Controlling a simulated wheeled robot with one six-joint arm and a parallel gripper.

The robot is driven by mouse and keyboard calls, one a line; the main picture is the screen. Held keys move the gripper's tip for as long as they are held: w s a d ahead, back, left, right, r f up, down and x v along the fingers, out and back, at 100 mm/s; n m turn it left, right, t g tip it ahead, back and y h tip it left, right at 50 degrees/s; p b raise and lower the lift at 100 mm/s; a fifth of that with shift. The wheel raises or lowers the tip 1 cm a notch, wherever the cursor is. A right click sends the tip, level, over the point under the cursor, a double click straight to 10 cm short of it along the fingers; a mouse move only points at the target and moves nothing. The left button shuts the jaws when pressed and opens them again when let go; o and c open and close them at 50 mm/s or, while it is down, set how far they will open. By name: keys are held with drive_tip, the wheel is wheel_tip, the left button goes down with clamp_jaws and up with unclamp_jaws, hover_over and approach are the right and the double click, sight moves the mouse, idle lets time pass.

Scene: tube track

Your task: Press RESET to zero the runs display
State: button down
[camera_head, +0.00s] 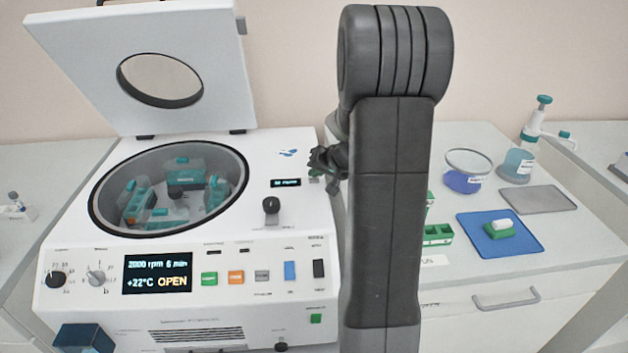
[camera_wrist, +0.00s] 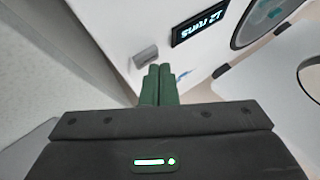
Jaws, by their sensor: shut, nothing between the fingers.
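The runs display (camera_wrist: 201,22) is a small dark panel on the white machine's top; in the wrist view it appears upside down and seems to read "12 runs". It also shows in the head view (camera_head: 285,183). A small grey button (camera_wrist: 146,56) sits beside the display; its label cannot be read. My gripper (camera_wrist: 158,70) is shut and empty, with its green fingertips close to the grey button. I cannot tell whether they touch it. In the head view, my gripper (camera_head: 322,168) is at the machine's right edge, partly hidden by my arm.
The centrifuge lid (camera_head: 190,60) stands open over a bowl (camera_head: 100,215) with teal tube holders. The front panel screen (camera_head: 157,273) reads "2000 rpm 6 min", "+22°C OPEN". A black knob (camera_head: 271,205) stands near the display. A blue mat (camera_head: 470,236) lies on the right bench.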

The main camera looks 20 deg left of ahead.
sight(316, 182)
drive_tip(key=shift+f+b, duration=0.45)
drive_tip(key=shift+b, duration=0.15)
idle(0.4)
drive_tip(key=shift+r, duration=0.1)
drive_tip(key=shift+r+p, duration=0.4)
drive_tip(key=shift+r, duration=0.35)
drive_tip(key=shift+r+p, duration=1.5)
drive_tip(key=shift+r, duration=1.05)
drive_tip(key=shift+f, duration=0.2)
